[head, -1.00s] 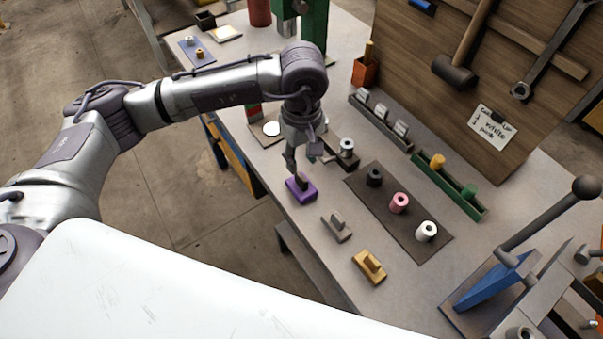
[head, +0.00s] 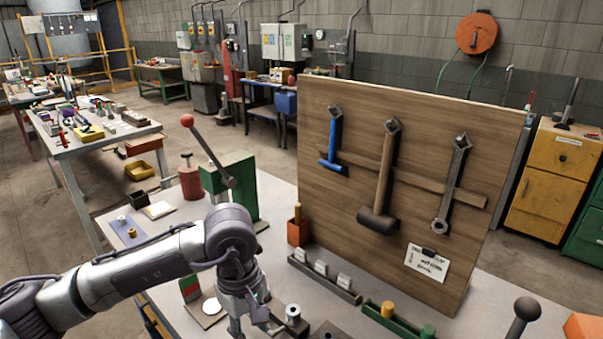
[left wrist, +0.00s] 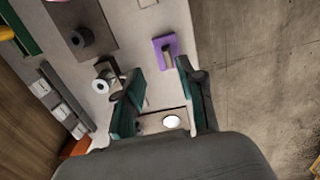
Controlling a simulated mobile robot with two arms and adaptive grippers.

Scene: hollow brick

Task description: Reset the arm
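My left arm comes in from the left in the head view, with its gripper (head: 237,326) pointing down over the workbench at the bottom edge; the fingertips are cut off there. In the left wrist view my left gripper (left wrist: 158,72) has its two teal-padded fingers apart, with nothing held between them. A purple block (left wrist: 160,44) with a brown upright piece (left wrist: 167,56) lies on the bench just beyond the fingertips, apart from them as far as I can tell. My right gripper is in neither view.
A wooden tool board (head: 345,200) stands on the bench (head: 275,195) behind the gripper. A green press with a red-knobbed lever (head: 208,150) stands behind the arm. A metal cylinder on a base (head: 292,315) is close right of the gripper. A green tray (head: 385,318) is further right.

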